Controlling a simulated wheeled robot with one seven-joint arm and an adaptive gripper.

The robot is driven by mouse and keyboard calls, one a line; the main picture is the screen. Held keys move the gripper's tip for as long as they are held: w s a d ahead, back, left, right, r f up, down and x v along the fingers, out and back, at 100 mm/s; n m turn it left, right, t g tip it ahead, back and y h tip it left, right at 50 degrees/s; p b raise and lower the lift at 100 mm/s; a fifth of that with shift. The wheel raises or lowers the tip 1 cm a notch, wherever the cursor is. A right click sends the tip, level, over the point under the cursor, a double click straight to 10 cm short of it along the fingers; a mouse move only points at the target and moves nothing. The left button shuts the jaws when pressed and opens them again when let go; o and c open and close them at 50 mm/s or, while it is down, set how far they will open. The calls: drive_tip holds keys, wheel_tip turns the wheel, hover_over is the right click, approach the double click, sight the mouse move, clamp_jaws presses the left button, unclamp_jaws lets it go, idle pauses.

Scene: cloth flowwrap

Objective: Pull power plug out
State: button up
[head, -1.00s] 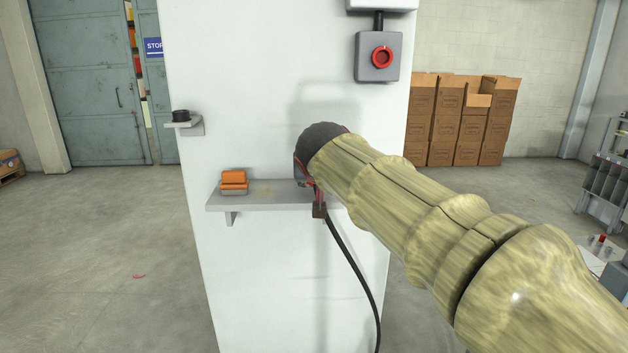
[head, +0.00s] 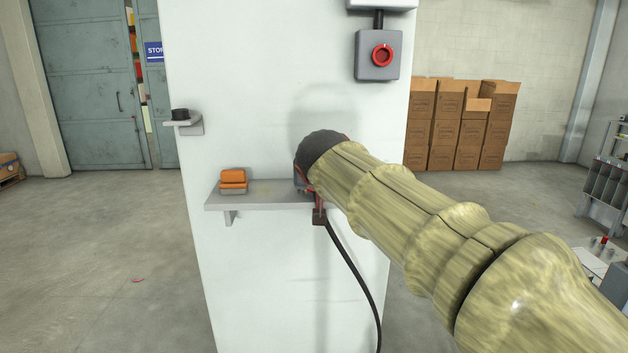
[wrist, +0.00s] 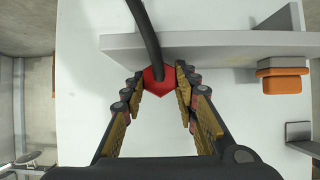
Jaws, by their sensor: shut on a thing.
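The red plug (wrist: 160,82) sits between the fingertips of my gripper (wrist: 158,84) in the wrist view. My gripper is shut on it. A black cable (wrist: 145,35) runs from the plug; in the head view the cable (head: 355,275) hangs down the front of the white cabinet. A dark block (head: 319,216) at the cable's top shows just below my gripper (head: 312,192), in front of the shelf's edge. My wrist and arm hide most of the plug in the head view. The socket is hidden, so I cannot tell whether the plug is still seated.
A grey shelf (head: 265,201) on the white cabinet (head: 260,90) carries an orange-and-grey object (head: 233,181) left of my gripper. A small bracket with a black round piece (head: 180,114) is at the left edge. A red-button box (head: 378,57) is above right.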

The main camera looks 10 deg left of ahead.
drive_tip(key=o, duration=1.2)
drive_tip(key=shift+o, duration=0.3)
drive_tip(key=shift+f, duration=0.1)
drive_tip(key=v, duration=1.2)
